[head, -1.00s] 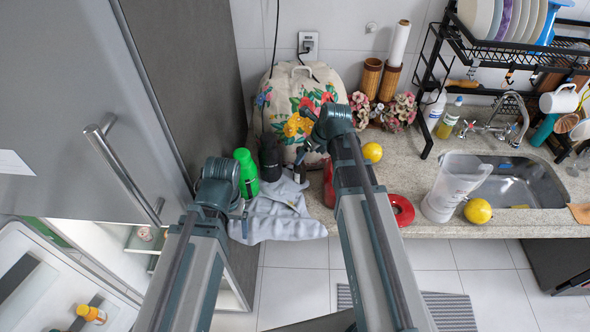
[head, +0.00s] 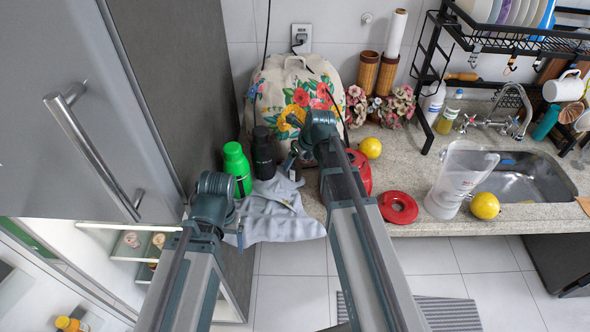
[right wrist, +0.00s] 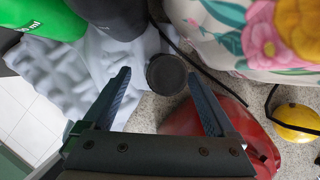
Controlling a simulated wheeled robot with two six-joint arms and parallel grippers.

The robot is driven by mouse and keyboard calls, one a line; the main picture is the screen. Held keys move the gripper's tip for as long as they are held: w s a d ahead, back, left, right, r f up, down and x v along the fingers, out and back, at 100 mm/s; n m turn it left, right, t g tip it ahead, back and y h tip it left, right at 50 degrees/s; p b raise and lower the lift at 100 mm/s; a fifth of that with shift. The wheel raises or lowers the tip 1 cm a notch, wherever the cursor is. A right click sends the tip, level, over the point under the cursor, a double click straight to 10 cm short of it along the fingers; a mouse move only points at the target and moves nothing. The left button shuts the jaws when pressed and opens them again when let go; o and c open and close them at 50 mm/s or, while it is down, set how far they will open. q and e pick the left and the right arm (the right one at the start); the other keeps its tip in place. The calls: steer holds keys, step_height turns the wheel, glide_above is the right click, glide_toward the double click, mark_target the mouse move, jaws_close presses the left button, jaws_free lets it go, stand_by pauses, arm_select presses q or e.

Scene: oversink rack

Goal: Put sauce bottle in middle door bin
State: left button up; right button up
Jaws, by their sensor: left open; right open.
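A round dark cap (right wrist: 166,74) lies between the spread fingers of my right gripper (right wrist: 158,80), close to the fingertips. I cannot tell for sure that it tops the sauce bottle, as its body is hidden. In the head view my right gripper (head: 291,163) is over the counter beside the black bottle (head: 263,153), partly hidden by my wrist. My left gripper (head: 239,228) is open and empty in front of the grey cloth. The open fridge door at the lower left holds a small orange bottle (head: 68,323); the middle bin is not clearly seen.
A green bottle (head: 237,168) stands left of the black one by a grey cloth (head: 270,212). The fridge handle (head: 95,150) juts out.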

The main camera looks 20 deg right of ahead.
mark_target(295, 166)
steer(key=b+x, duration=0.4)
steer(key=shift+d+f, duration=0.1)
steer(key=shift+f, duration=0.35)
steer(key=shift+r, duration=0.1)
steer(key=shift+c, duration=0.4)
jaws_close()
